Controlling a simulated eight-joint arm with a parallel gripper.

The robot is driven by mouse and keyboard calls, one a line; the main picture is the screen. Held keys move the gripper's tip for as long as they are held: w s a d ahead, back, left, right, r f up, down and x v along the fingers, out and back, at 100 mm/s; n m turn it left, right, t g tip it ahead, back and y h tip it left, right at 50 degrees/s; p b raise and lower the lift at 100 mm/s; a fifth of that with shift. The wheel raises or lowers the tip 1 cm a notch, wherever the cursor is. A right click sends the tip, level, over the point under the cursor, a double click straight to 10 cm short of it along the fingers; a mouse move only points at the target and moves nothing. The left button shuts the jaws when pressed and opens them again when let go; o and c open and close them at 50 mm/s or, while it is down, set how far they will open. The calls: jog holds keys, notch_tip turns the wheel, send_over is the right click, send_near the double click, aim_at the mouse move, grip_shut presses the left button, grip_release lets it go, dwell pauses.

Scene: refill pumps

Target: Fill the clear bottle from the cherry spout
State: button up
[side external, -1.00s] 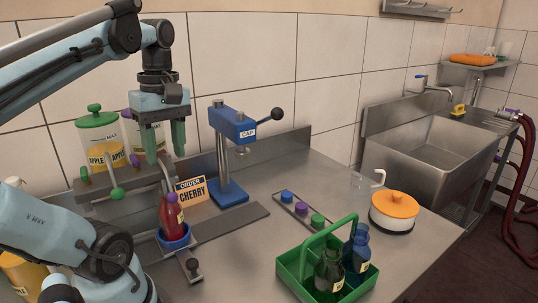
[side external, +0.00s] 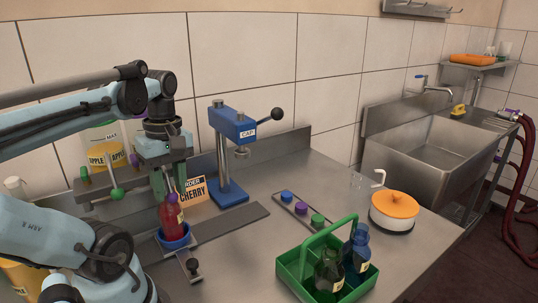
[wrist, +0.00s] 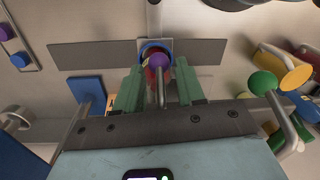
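The bottle (side external: 172,222) shows red inside and stands upright in a blue cup holder (side external: 174,242). It also shows, mostly hidden, in the wrist view (wrist: 152,74). A bent metal spout with a purple ball (wrist: 159,61) reaches over the bottle's top. The orange sign (side external: 194,191) reads "ORDER CHERRY". My gripper (side external: 170,190) points down at the bottle's top. In the wrist view its two green fingers (wrist: 159,76) are apart, one on each side of the bottle and purple ball. I cannot tell whether either finger touches the bottle.
A blue capping press (side external: 236,125) stands right of the sign. A strip with several caps (side external: 303,209) lies on the counter. A green caddy (side external: 290,270) with dark bottles is in front. An orange-lidded pot (side external: 394,210) stands right. A green-ball spout (wrist: 263,84) is close by my gripper.

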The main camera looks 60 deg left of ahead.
grip_shut()
jog(key=shift+r, duration=2.45)
jog(key=shift+o, duration=1.3)
grip_release()
notch_tip(320, 180, up, 12)
jog(key=shift+w, duration=0.4)
